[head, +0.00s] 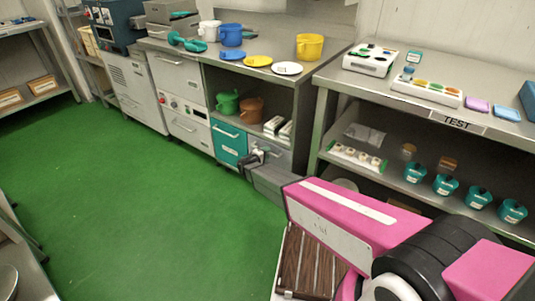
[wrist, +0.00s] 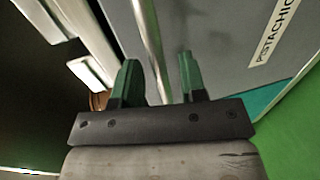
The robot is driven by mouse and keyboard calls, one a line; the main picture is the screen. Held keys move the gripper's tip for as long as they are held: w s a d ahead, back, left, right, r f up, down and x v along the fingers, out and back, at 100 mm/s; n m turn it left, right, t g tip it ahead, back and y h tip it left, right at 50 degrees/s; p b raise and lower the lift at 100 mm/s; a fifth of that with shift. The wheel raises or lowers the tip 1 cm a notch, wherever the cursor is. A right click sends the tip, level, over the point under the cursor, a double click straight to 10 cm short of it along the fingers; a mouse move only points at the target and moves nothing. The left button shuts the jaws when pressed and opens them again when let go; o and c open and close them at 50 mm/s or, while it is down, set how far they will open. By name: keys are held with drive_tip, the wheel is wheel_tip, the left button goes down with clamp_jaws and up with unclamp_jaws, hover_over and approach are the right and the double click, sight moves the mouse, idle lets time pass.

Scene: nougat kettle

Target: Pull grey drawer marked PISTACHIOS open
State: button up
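The grey drawer (head: 279,157) is under the open shelf, right of a teal drawer, and my arm partly hides it. In the wrist view its grey front (wrist: 215,50) fills the upper middle, with a white PISTACHIOS label (wrist: 275,30). A pale metal bar handle (wrist: 150,45) runs down between the two green fingertips of my gripper (wrist: 158,72). The fingers are apart, one on each side of the bar, with gaps visible. I cannot tell if they touch it. In the head view my gripper (head: 250,163) is at the drawer front. The drawer looks closed.
The teal drawer (head: 229,142) is directly left. White boxes (head: 278,127), a green pot (head: 227,103) and a brown pot (head: 251,110) stand on the shelf above. A table with a TEST label (head: 458,123) is at right. Green floor (head: 140,200) is clear at left.

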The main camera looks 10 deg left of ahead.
drive_tip(key=shift+x, duration=0.8)
clamp_jaws()
drive_tip(key=f+v, duration=0.3)
drive_tip(key=v, duration=1.1)
drive_tip(key=s+f+v, duration=0.1)
drive_tip(key=f+v, duration=0.2)
drive_tip(key=v, duration=1.1)
drive_tip(key=shift+s+a, duration=0.25)
unclamp_jaws()
drive_tip(key=shift+s+r, duration=0.1)
drive_tip(key=v, duration=1)
drive_tip(key=shift+s+a, duration=0.15)
drive_tip(key=shift+s, duration=0.1)
